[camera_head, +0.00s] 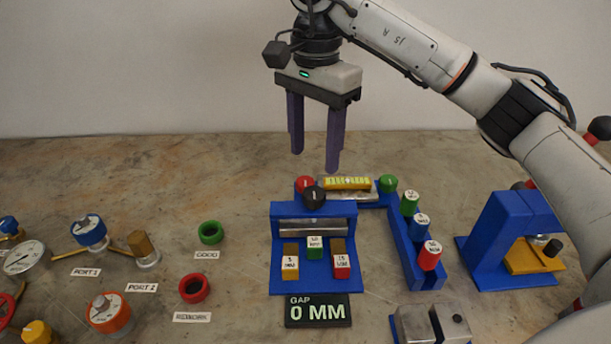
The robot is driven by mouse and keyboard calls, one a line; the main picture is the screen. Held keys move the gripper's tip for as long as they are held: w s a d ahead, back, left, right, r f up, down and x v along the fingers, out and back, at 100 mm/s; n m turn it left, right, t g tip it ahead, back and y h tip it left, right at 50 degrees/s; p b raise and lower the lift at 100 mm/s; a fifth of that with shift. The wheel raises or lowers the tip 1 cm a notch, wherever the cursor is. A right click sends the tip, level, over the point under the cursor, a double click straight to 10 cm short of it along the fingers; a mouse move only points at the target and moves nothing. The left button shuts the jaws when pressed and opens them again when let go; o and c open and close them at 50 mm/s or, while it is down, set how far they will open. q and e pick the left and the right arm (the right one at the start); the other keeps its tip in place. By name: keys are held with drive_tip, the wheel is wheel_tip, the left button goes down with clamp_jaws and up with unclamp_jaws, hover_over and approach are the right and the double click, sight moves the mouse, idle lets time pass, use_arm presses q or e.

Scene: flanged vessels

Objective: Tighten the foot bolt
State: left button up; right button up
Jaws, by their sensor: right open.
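No part is marked as the foot bolt, so I cannot tell which one it is. A blue fixture (314,208) at the centre carries a metal bar across it. A black knob (314,195) and a red knob (305,183) stand at its back edge. A yellow bar (347,183) lies behind it, with a green knob (388,183) at its right. The display (318,311) in front reads "GAP 0 MM". My right gripper (315,160) is open and empty, its two purple fingers pointing down above and behind the knobs. My left gripper is not in view.
Labelled green, blue and red cylinders (421,226) stand in a blue rack. A blue stand (507,240) with a yellow plate is at right. Metal blocks (430,323) are at front. Green (210,232) and red rings (194,289) and several gauges and ports lie left. The back left table is clear.

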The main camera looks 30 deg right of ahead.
sight(314, 192)
drive_tip(key=f, duration=0.4)
drive_tip(key=shift+s+b, duration=0.25)
drive_tip(key=shift+b, duration=0.1)
wheel_tip(314, 192, down, 4)
drive_tip(key=shift+r, duration=0.25)
drive_tip(key=shift+w+f, duration=0.1)
drive_tip(key=shift+f, duration=0.3)
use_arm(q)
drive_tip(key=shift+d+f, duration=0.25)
use_arm(e)
drive_tip(key=shift+f, duration=0.25)
drive_tip(key=c, duration=1.1)
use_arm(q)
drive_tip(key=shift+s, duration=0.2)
use_arm(e)
drive_tip(key=shift+o, duration=0.2)
